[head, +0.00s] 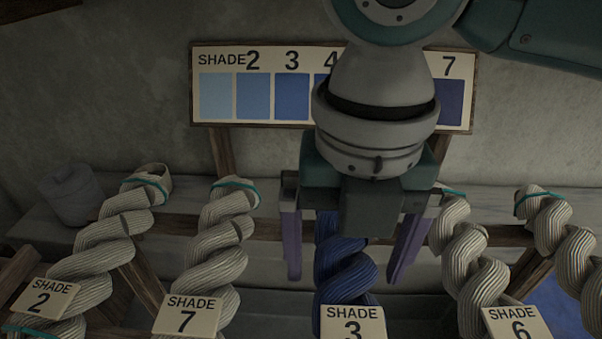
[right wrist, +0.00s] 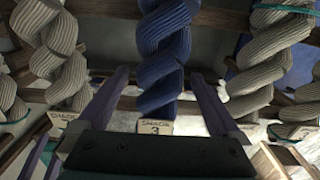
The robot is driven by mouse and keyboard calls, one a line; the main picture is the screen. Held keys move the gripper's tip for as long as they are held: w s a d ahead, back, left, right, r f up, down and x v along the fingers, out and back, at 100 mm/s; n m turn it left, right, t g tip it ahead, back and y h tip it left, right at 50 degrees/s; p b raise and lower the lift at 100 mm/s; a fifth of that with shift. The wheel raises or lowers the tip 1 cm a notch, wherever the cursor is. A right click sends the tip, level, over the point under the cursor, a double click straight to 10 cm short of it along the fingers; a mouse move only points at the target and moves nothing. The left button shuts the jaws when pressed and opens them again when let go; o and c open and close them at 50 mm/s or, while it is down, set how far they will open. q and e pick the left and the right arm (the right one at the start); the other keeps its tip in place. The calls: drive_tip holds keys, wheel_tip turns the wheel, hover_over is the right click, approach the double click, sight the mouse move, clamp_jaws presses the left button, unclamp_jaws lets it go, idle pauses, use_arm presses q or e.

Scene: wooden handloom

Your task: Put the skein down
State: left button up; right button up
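A dark blue twisted skein (head: 343,272) hangs from the rack, with a tag reading SHADE 3 (head: 352,323) at its lower end. It also shows in the right wrist view (right wrist: 164,55). My right gripper (head: 345,268) comes down from above and hides the skein's top. Its two purple fingers stand wide apart, one on each side of the skein, with gaps visible. In the right wrist view the fingers (right wrist: 160,78) are also spread, and the skein hangs between and beyond them. My left gripper is not seen in the head view.
Undyed skeins tagged SHADE 2 (head: 41,297) and SHADE 7 (head: 189,315) hang at left; one by SHADE 6 (head: 517,322) hangs close at right. A shade board (head: 222,119) stands behind, partly hidden by my arm. A grey pot (head: 72,196) sits at far left.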

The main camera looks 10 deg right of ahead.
drive_tip(key=shift+r, duration=0.1)
clamp_jaws()
idle(0.6)
